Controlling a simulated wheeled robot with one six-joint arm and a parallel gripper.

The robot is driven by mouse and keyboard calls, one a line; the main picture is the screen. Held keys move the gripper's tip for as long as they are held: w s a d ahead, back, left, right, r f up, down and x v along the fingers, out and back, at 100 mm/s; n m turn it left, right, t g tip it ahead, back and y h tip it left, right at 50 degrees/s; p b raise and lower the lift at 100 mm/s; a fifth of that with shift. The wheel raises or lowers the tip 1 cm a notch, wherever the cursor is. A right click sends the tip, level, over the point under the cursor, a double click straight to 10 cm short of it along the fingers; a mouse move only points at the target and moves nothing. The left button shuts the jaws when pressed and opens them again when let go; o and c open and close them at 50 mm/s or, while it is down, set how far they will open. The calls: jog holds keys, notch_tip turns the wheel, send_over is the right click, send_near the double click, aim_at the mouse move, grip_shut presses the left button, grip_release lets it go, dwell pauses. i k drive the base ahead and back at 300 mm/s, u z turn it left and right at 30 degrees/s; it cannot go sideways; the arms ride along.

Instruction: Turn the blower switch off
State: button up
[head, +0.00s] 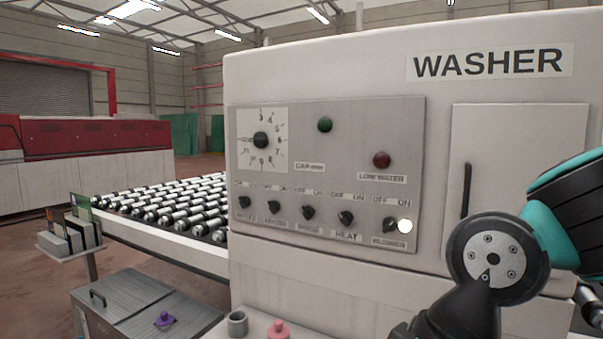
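The blower switch (390,225) is a small black knob at the lower right of the grey control panel (343,180) on the washer. An OFF label is above it to the left and an ON label above it to the right, with a blower label below. A bright white round spot (405,226) covers the right side of the knob, so I cannot tell which way it points. My arm, black and teal, shows at the lower right, in front of the washer and apart from the knob. My gripper is not visible.
Several similar knobs, including the heat knob (346,217), sit in a row to the left. A dial (261,140), a green button (325,124) and a red button (381,160) are above. A door handle (466,190) is right of the panel. A roller conveyor (165,205) extends left.

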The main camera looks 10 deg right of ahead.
aim_at(389, 224)
jog(key=u, duration=1.7)
jog(key=i, duration=0.55)
jog(key=z, duration=2.45)
